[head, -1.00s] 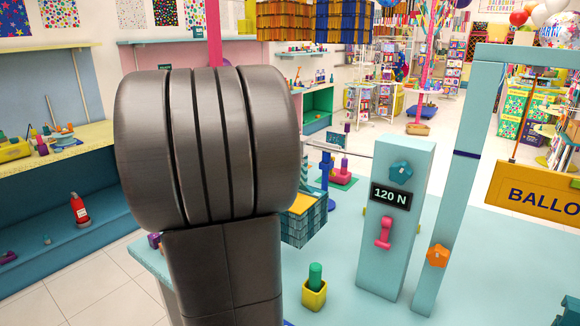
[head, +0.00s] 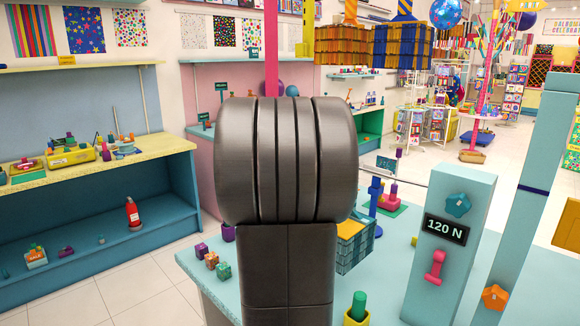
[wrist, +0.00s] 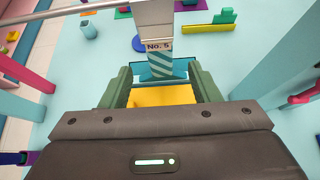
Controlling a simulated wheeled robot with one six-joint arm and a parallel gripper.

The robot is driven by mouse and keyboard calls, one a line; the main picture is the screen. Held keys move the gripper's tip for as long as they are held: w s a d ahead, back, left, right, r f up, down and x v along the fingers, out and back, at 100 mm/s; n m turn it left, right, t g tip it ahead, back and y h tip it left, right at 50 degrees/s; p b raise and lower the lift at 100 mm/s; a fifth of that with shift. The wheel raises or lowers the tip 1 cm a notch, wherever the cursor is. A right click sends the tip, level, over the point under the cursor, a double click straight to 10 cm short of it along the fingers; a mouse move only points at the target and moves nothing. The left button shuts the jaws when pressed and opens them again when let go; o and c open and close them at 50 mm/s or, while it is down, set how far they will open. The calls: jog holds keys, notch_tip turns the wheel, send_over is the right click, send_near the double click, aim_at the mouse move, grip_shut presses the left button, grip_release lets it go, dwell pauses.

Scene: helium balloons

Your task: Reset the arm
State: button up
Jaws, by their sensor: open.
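My gripper (wrist: 162,82) shows in the wrist view with its two green fingers apart, so it is open. A yellow surface (wrist: 160,96) lies between the fingers, with a teal striped piece and a "No. 5" tag (wrist: 158,46) just beyond. I cannot tell whether the fingers touch any of these. In the head view my grey arm fills the middle and hides the gripper. A basket with a yellow top and teal sides (head: 355,243) stands just right of my arm, partly hidden by it.
A light blue table (head: 395,275) carries a post with a "120 N" display (head: 446,229), a yellow pot (head: 355,318) and small blocks (head: 211,259). Shelves with a red bottle (head: 132,214) stand left. Baskets (head: 342,46) hang above. Floor shows between shelves and table.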

jog(key=x, duration=0.7)
jog(key=shift+w+d+f, duration=0.2)
jog(key=shift+d+f, duration=0.05)
jog(key=shift+f, duration=0.05)
jog(key=shift+s+a+r, duration=0.15)
jog(key=shift+r, duration=0.15)
